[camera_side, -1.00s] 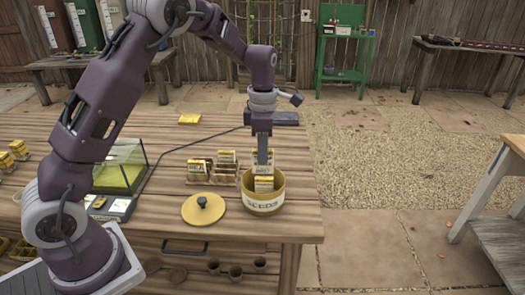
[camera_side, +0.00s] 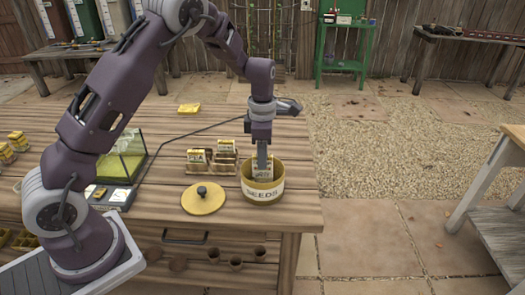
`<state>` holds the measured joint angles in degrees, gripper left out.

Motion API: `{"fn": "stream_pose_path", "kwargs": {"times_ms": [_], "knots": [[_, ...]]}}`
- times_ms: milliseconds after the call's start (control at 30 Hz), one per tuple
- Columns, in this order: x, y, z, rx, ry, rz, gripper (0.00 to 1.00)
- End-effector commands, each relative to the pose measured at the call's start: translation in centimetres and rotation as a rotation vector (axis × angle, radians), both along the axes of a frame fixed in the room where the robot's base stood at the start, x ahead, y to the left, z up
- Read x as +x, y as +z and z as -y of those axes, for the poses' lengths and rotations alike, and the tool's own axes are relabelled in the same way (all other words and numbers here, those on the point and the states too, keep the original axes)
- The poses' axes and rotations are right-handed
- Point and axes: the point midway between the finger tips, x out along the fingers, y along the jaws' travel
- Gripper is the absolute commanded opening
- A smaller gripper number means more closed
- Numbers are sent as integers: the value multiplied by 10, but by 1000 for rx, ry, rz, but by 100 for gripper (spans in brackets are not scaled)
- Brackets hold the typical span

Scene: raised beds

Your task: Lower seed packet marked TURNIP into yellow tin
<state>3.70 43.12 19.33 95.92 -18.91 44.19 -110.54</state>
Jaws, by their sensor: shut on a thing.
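The yellow tin (camera_side: 262,195), labelled SEEDS, stands open near the front right corner of the wooden bench. My gripper (camera_side: 262,166) points straight down over the tin's mouth, shut on a pale and yellow seed packet (camera_side: 264,174). The packet is upright, with its lower part inside the tin and its top above the rim. The print on it is too small to read. The tin's front wall hides its lower edge, so I cannot tell whether it touches the bottom.
A yellow lid (camera_side: 203,199) with a dark knob lies left of the tin. A wooden rack (camera_side: 222,167) with several seed packets stands behind the lid. A glass-sided case (camera_side: 122,165) is further left. A yellow packet (camera_side: 189,108) lies at the back.

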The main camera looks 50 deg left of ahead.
Motion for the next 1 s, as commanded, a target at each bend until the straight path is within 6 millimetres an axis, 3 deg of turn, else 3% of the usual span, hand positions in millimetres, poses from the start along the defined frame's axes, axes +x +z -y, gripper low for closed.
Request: {"fn": "stream_pose_path", "kwargs": {"times_ms": [500, 1000], "knots": [[0, -30, 0, 0, 0, 0, 0], [0, -31, 0, 0, 0, 0, 0]]}}
